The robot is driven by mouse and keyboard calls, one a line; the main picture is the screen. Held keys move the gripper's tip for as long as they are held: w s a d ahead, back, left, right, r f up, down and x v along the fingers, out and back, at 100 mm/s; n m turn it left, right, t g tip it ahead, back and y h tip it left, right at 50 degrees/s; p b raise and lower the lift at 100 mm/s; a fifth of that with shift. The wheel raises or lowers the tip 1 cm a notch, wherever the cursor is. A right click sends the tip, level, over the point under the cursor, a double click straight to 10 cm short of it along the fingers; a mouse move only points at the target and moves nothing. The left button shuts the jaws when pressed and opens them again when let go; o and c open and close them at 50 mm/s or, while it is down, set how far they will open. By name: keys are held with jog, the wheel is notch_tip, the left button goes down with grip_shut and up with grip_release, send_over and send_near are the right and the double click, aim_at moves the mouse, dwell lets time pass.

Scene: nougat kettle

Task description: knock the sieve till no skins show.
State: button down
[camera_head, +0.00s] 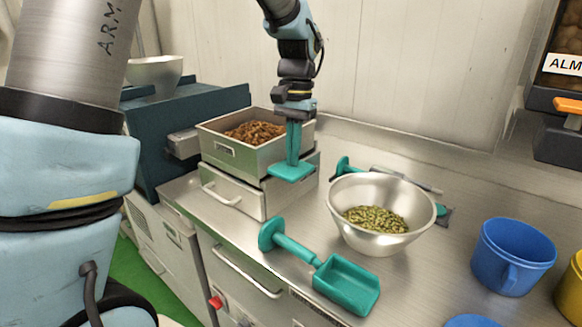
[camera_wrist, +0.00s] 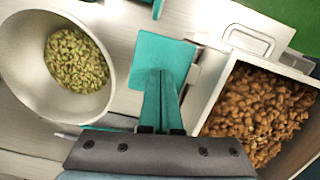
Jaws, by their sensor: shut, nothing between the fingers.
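A square metal box (camera_head: 207,137) of brown nuts (camera_head: 255,131) sits on a metal drawer unit (camera_head: 232,193); it appears to be the sieve, though no mesh shows. The nuts (camera_wrist: 258,112) fill the right of the wrist view. They look brown; single loose skins are too small to tell. My gripper (camera_head: 292,160) has teal fingers, shut with nothing between them, pointing down at the box's right front corner. A flat teal plate (camera_wrist: 160,58) shows at the fingertips. I cannot tell whether the plate touches the box.
A steel bowl (camera_head: 349,219) of green nuts stands right of the box. A teal scoop (camera_head: 345,284) lies in front, and another teal-handled tool (camera_head: 345,166) lies behind the bowl. A blue jug (camera_head: 507,259) stands at right. Counter between bowl and jug is clear.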

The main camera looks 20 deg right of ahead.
jog(key=shift+f, duration=0.5)
jog(key=shift+w+d+r+p, duration=0.2)
jog(key=shift+r+p, duration=0.1)
jog(key=shift+p, duration=0.1)
jog(key=shift+w+d+r+p, duration=0.45)
jog(key=shift+w+d+p, duration=0.3)
jog(key=shift+p, duration=0.35)
jog(key=shift+d, duration=0.25)
jog(key=shift+f, duration=0.2)
notch_tip(320, 180, up, 11)
jog(key=b, duration=0.2)
jog(key=shift+w+d, duration=0.4)
